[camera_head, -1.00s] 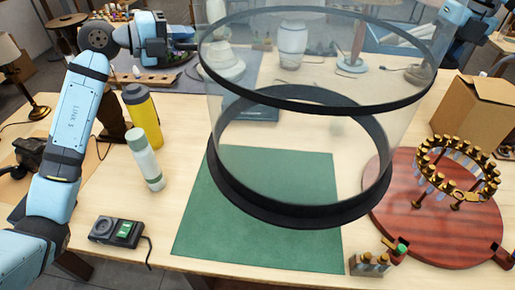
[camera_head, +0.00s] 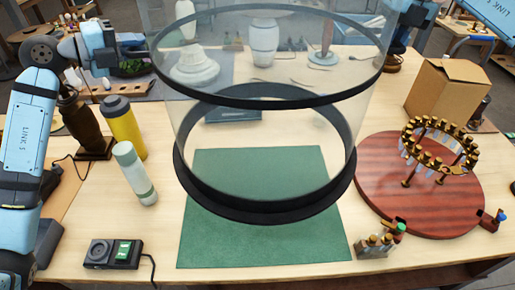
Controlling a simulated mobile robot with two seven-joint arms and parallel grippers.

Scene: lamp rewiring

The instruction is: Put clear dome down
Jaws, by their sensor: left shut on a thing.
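The clear dome (camera_head: 230,140) is a large transparent cylinder with a black rim around its top and a broader black ring at its bottom. It is upright and appears held above the green mat (camera_head: 260,245), covering the mat's back part in the picture. My left gripper (camera_head: 150,46) is at the dome's left side by the upper rim and is shut on it. My right arm comes in at the top right, with its wrist near the dome's right side. Its fingers (camera_head: 391,38) are too small and dark to read.
A round red-brown board (camera_head: 420,215) with a brass ring fixture (camera_head: 440,150) lies right of the mat. A cardboard box (camera_head: 445,95) is back right. The mat's front is clear.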

